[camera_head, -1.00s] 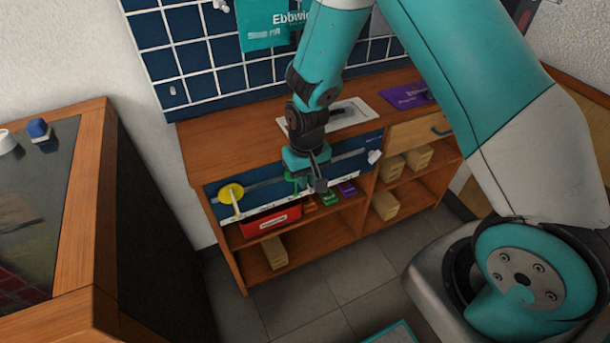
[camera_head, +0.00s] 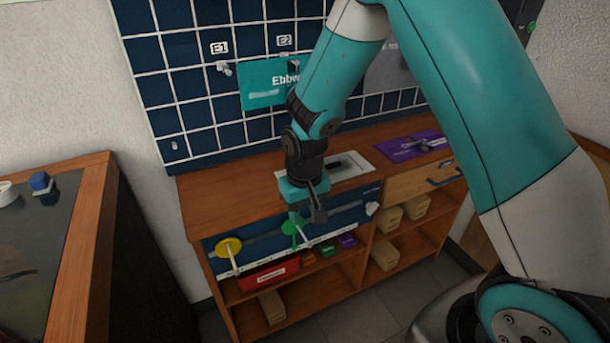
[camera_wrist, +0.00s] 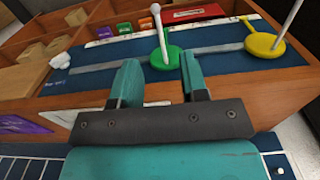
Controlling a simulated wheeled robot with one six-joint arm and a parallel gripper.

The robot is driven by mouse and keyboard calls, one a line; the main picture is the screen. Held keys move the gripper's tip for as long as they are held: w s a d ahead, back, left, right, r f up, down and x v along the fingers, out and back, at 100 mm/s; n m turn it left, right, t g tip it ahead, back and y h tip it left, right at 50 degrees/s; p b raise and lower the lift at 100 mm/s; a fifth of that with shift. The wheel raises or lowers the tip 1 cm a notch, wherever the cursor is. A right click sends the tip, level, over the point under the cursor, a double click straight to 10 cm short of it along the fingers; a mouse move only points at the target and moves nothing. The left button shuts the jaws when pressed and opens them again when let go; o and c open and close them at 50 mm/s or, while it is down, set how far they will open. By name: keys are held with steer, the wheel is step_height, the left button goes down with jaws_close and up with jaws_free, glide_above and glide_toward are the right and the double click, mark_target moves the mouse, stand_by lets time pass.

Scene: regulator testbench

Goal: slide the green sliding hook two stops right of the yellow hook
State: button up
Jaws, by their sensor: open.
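The green sliding hook (camera_head: 292,227), a green disc with a pale peg, sits on the grey rail of the blue panel (camera_head: 262,242). The yellow hook (camera_head: 228,247) is on the same rail to its left. In the wrist view the order is flipped: the yellow hook (camera_wrist: 264,43) is right of the green hook (camera_wrist: 164,58). My gripper (camera_head: 308,212) is open at the green hook, just above and right of it in the head view. In the wrist view my fingers (camera_wrist: 160,82) stand on either side of the green disc's near edge, with gaps; I see no grip on it.
A white piece (camera_head: 371,208) is at the panel's right end. Rail right of the green hook is partly hidden by my gripper; the wrist view shows it clear. Shelves below hold a red bin (camera_head: 268,275), small coloured boxes and wooden blocks (camera_head: 271,306). A wooden cabinet (camera_head: 92,215) stands left.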

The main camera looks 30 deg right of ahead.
step_height(320, 180, up, 11)
steer(key=p, duration=0.1)
steer(key=shift+f, duration=0.1)
stand_by(0.4)
steer(key=s+a+r+n+y+p, duration=0.2)
steer(key=s+a+r+n+p, duration=0.1)
steer(key=s+r, duration=0.7)
steer(key=s+a+r+n+y+p, duration=0.2)
steer(key=s+a+r+n+p, duration=0.2)
steer(key=s+r, duration=0.7)
steer(key=p, duration=0.2)
steer(key=shift+s+a+r+p, duration=0.15)
steer(key=shift+s+a+p, duration=0.15)
steer(key=shift+s+a, duration=0.1)
stand_by(1.2)
